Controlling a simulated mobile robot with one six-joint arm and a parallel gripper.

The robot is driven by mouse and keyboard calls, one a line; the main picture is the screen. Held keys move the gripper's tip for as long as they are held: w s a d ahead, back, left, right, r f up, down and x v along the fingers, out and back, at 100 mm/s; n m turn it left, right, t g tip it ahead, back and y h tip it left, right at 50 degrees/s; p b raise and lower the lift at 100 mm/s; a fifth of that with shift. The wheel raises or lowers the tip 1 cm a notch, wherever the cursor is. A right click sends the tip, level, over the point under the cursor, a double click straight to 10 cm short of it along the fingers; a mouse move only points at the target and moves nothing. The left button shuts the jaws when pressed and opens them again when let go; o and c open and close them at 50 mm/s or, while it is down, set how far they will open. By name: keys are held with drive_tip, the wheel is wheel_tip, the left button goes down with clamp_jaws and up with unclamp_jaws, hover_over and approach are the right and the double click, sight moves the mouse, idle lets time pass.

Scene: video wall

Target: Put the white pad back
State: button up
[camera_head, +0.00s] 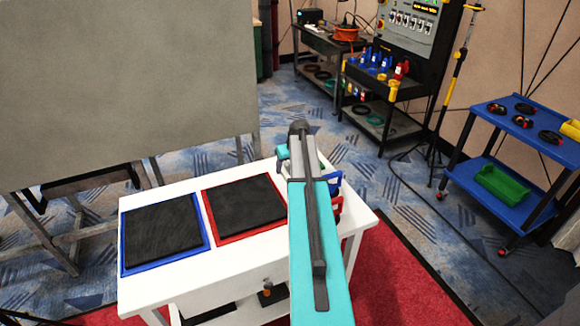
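A white table (165,285) stands in front of me. On its top lie a blue-edged tray (125,267) and, to its right, a red-edged tray (225,231), each with a dark, black-looking surface. I see no white pad; the table's right part is largely behind my turquoise arm. The arm reaches forward over that part. My gripper does not show, so I cannot tell what it holds.
Small blue (334,184) and red (337,208) items show just right of my arm, partly hidden. A large grey panel (125,85) stands behind the table at left. A blue cart (505,130) and a black tool bench (400,85) stand at right.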

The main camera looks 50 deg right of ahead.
drive_tip(key=shift+r, duration=0.15)
drive_tip(key=b+v, duration=0.2)
drive_tip(key=v, duration=1)
idle(0.4)
idle(0.7)
